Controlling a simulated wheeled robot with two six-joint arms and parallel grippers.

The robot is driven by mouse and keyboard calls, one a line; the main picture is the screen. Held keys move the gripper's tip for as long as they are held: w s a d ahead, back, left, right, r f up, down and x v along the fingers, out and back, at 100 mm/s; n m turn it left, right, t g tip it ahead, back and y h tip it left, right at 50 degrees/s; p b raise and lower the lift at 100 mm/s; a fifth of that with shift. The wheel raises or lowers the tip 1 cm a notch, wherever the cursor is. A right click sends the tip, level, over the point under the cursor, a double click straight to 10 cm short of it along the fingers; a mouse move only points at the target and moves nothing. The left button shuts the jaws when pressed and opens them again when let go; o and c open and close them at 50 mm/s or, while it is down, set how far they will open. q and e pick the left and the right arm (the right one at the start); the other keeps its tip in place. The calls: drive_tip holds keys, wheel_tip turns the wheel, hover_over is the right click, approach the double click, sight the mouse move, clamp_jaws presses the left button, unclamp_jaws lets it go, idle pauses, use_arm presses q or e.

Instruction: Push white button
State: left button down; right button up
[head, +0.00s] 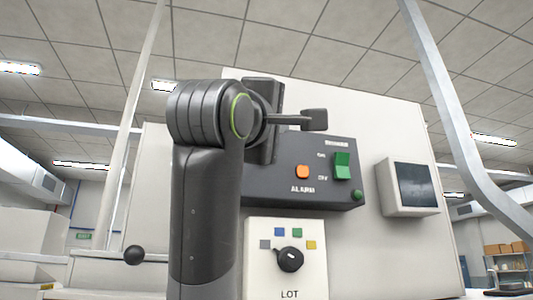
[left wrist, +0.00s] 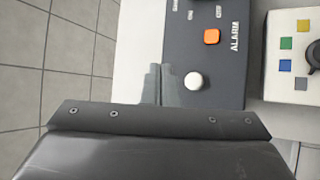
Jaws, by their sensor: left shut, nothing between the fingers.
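The white button (left wrist: 193,81) is round and sits on the dark grey alarm panel (left wrist: 226,88) in the left wrist view, below the orange button (left wrist: 211,36). In the head view the white button is hidden behind my arm, while the panel (head: 335,192) and orange button (head: 303,172) show. My left gripper (left wrist: 160,85) is shut and empty; its grey fingertips appear just left of the white button in the wrist view. I cannot tell how far they are from the panel. In the head view only the back of this gripper (head: 264,130) shows. My right gripper is not in view.
A green rocker switch (head: 342,166) is at the panel's right. Below is a white LOT box (head: 270,285) with a black knob (head: 291,259) and several coloured squares. A box with a dark screen (head: 384,190) is farther right. A black ball (head: 133,255) shows at left.

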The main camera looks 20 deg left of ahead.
use_arm(q)
drive_tip(key=w+a+p, duration=0.3)
drive_tip(key=w+a, duration=0.2)
drive_tip(key=w, duration=0.3)
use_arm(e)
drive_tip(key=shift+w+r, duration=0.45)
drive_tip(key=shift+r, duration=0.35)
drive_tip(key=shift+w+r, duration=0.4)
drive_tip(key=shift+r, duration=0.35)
use_arm(q)
drive_tip(key=shift+d, duration=0.1)
drive_tip(key=shift+f, duration=0.1)
idle(0.4)
drive_tip(key=shift+w+a, duration=0.3)
